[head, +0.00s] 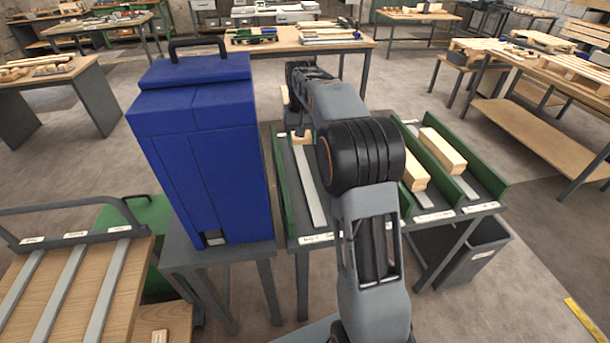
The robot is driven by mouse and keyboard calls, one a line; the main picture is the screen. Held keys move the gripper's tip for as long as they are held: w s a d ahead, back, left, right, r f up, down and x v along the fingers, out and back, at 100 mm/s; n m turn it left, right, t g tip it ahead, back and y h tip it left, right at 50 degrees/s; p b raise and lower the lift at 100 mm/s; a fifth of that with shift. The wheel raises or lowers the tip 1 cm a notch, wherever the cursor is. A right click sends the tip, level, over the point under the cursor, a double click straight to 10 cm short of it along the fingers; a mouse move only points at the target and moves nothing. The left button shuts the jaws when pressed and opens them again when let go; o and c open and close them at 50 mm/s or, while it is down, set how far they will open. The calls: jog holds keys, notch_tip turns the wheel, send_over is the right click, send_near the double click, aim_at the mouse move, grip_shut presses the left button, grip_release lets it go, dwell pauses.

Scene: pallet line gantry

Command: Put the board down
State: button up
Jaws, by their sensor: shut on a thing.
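My arm reaches forward over a rack with green dividers (283,195). My gripper (300,129) is small in the view and partly hidden by my arm. It is shut on a light wooden board (303,140) at the far end of the left lane. Only a short part of this board shows; whether it touches the lane is unclear. The left lane's grey strip (311,190) is bare in front of it. Another board (415,178) shows partly behind my arm, and one more board (443,150) lies in the right lane.
A tall blue machine (205,150) stands close on the left of the rack. A wooden-topped cart (85,280) with grey strips is at front left. A grey bin (465,255) sits under the rack's right side. A workbench (290,45) stands behind.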

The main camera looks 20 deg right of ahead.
jog(key=s+b, duration=0.1)
jog(key=s, duration=1.3)
jog(key=s+a+f, duration=0.2)
jog(key=s+f, duration=0.4)
jog(key=s, duration=0.4)
send_over(318, 215)
jog(key=shift+n, duration=0.3)
jog(key=f, duration=1)
jog(key=shift+s+a+f, duration=0.1)
jog(key=shift+s+f, duration=0.1)
jog(key=shift+w+f, duration=0.25)
jog(key=shift+f, duration=1.75)
